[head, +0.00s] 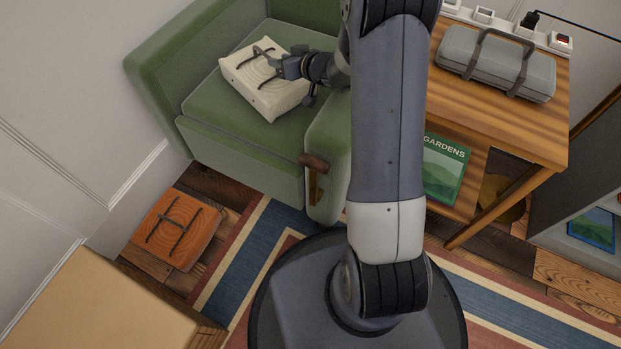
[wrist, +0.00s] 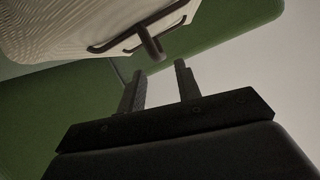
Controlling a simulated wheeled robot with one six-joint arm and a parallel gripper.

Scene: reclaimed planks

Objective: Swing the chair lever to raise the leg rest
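The green armchair (head: 240,165) stands at the upper middle of the head view. Its lever (head: 314,161), a short brown handle above a slotted plate, sits on the front of the near armrest. A cream cushion-like object (head: 265,100) with a dark handle lies on the seat. My gripper (head: 276,65) is over the seat at that handle, away from the lever. In the wrist view, the two fingers (wrist: 158,72) are apart with nothing between them. The dark handle (wrist: 150,42) is just beyond the fingertips. The lever is not in the wrist view.
An orange wooden board (head: 190,220) with a dark handle lies on the floor left of the striped rug (head: 245,262). A tan box (head: 105,310) stands at the lower left. A side table (head: 455,95) with a grey case (head: 485,65) and a green book (head: 443,170) stands right.

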